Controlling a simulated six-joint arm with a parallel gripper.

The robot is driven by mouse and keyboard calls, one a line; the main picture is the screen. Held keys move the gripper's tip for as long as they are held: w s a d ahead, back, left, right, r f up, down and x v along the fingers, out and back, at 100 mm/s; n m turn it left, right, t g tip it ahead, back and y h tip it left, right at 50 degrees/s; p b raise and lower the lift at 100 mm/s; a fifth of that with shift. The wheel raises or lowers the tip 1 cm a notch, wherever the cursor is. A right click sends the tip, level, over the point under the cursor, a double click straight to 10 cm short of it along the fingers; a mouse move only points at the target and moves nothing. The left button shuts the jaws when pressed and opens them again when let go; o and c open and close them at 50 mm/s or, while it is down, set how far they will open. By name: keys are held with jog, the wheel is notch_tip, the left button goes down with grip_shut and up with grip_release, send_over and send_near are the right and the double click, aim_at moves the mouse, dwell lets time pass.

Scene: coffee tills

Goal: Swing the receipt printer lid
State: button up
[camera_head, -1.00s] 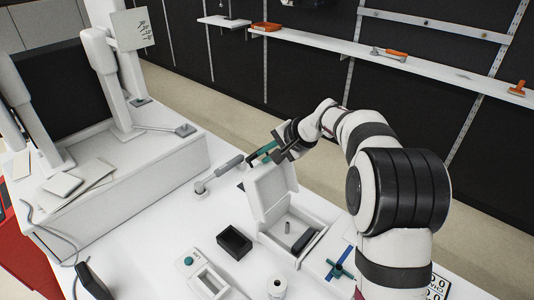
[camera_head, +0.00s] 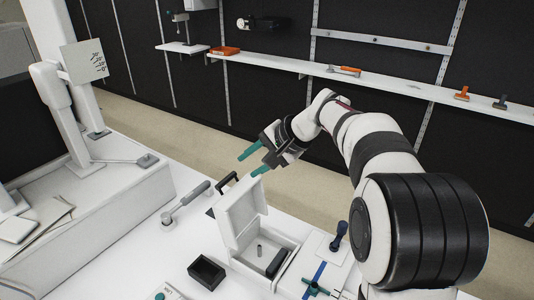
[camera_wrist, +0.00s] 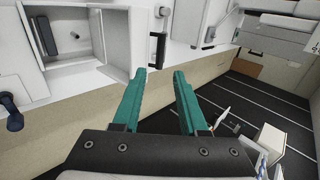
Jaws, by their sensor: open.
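The receipt printer is a white box (camera_head: 285,285) on the white counter, and its lid (camera_head: 240,212) stands raised, roughly upright, at the left side of the box. A dark roller (camera_head: 277,263) and a small grey peg show inside. My gripper (camera_head: 248,166) is open and empty, with teal fingers just above and behind the lid's top edge; no contact shows. In the wrist view, my gripper (camera_wrist: 158,73) points past the printer box (camera_wrist: 30,75), which lies at upper left.
A black handle (camera_head: 227,182) stands behind the lid. A grey-handled tool (camera_head: 186,200), a black open box (camera_head: 206,272), a dark-blue knobbed tool (camera_head: 339,236) and a teal valve-like piece (camera_head: 314,287) are near the printer. A wall shelf (camera_head: 385,83) runs behind the arm.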

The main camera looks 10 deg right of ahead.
aim_at(228, 181)
jog(key=x, duration=1)
jog(key=shift+w+a+f, duration=0.15)
jog(key=shift+a+f, duration=0.05)
jog(key=shift+a, duration=0.1)
jog(key=shift+w+f, duration=0.1)
jog(key=shift+f, duration=0.05)
grip_shut()
jog(key=c, duration=0.6)
grip_release()
jog(key=shift+c, duration=0.2)
jog(key=o, duration=0.5)
